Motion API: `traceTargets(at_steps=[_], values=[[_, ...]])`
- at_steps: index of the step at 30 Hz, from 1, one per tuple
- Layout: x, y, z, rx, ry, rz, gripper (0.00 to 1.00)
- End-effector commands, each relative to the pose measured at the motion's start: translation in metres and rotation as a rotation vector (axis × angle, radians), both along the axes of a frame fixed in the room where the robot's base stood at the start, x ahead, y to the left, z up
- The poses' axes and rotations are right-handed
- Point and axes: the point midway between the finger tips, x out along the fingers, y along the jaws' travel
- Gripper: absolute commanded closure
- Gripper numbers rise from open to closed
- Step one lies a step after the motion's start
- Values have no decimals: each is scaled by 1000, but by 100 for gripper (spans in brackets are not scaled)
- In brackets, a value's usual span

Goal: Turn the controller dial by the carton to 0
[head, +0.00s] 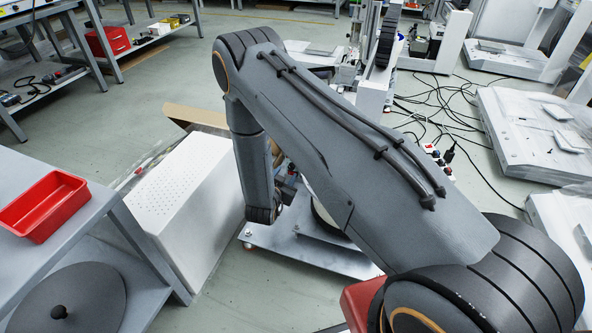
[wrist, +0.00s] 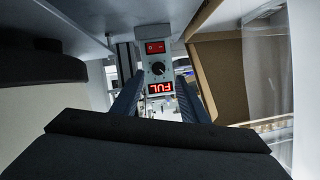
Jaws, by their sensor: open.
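In the wrist view a grey controller box (wrist: 147,76) stands beyond my gripper. Its round black dial (wrist: 158,68) sits in the middle of its face, between a red switch (wrist: 155,47) and a lit red display (wrist: 160,88) that seems to read FUL. My gripper (wrist: 160,84) is open, its two dark blue fingers on either side of the controller's face in the picture. The dial appears between them, with nothing held; the dial's pointer is too small to read. The brown carton (wrist: 221,78) is to the right. In the head view the carton (head: 197,117) shows partly; the controller is hidden.
A white perforated box (head: 185,195) stands left of my arm. A grey table with a red tray (head: 43,205) is at the left. A wheeled metal base plate (head: 315,255) lies below my arm. Cables (head: 440,100) spread over the floor at the upper right.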

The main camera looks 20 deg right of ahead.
Motion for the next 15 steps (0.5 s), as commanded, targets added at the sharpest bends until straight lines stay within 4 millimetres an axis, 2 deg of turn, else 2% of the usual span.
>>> traceTargets(at_steps=[3, 9, 15], values=[[17, -12, -10, 1, -2, -6, 60], [38, -25, -19, 1, -1, -6, 60], [47, -30, -22, 0, -1, -5, 60]])
